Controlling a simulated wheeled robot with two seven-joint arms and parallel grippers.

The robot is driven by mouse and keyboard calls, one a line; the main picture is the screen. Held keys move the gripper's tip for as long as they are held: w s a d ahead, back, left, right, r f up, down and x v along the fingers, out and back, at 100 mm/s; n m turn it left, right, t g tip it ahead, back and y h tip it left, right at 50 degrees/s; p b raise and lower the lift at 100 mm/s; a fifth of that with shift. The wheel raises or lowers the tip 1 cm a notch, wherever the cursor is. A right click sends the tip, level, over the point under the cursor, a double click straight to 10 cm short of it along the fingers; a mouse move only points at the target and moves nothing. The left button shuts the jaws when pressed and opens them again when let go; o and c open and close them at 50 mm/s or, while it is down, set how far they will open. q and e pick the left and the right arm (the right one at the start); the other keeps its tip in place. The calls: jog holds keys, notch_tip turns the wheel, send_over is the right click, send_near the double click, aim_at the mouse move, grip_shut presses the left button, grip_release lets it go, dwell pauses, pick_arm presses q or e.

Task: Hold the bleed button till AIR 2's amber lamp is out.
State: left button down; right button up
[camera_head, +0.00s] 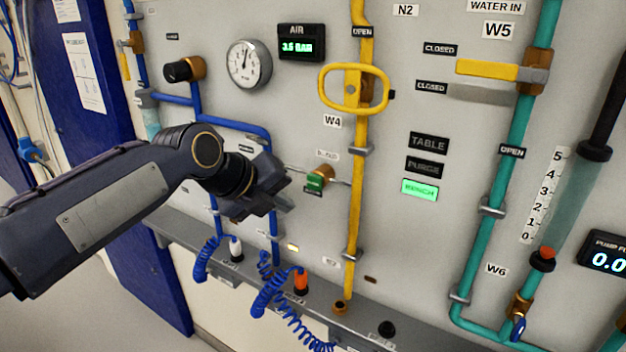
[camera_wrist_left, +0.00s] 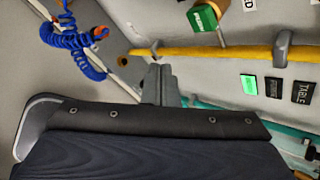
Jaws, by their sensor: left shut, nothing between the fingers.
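The green button (camera_head: 314,182) sits on a brass fitting below a small, blurred label that seems to read BLEED. It also shows at the top of the left wrist view (camera_wrist_left: 203,18). A small amber-yellow lamp (camera_head: 293,247) on the panel, above the orange-collared hose plug (camera_head: 301,284), looks lit; its label is too small to read. My left gripper (camera_head: 284,199) is shut and empty, to the left of and slightly below the green button, apart from it. Its closed fingers also show in the left wrist view (camera_wrist_left: 159,84).
A yellow pipe (camera_head: 355,215) with an oval handle runs just right of the button. Blue coiled hoses (camera_head: 266,293) hang below my gripper from a grey ledge (camera_head: 365,334). The AIR display (camera_head: 301,43) reads about 3.6 bar beside a round gauge (camera_head: 249,64).

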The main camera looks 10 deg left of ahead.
aim_at(313, 189)
pick_arm(q)
jog(key=shift+w+d+p, duration=0.25)
jog(key=shift+w+d, duration=0.1)
jog(key=shift+w, duration=0.55)
jog(key=shift+w+d+p, duration=0.2)
jog(key=shift+w+d, duration=0.1)
jog(key=shift+w, duration=0.65)
jog(key=shift+w+d+p, duration=0.25)
jog(key=shift+w+d, duration=0.1)
jog(key=shift+w, duration=0.55)
jog(key=shift+w, duration=0.1)
jog(key=shift+w+d, duration=0.15)
jog(key=shift+w, duration=0.15)
jog(key=shift+w+d, duration=0.15)
jog(key=shift+w, duration=0.4)
dwell(0.6)
dwell(2.9)
jog(key=shift+s+a+b, duration=0.3)
jog(key=shift+s+b, duration=0.2)
jog(key=shift+s, duration=0.45)
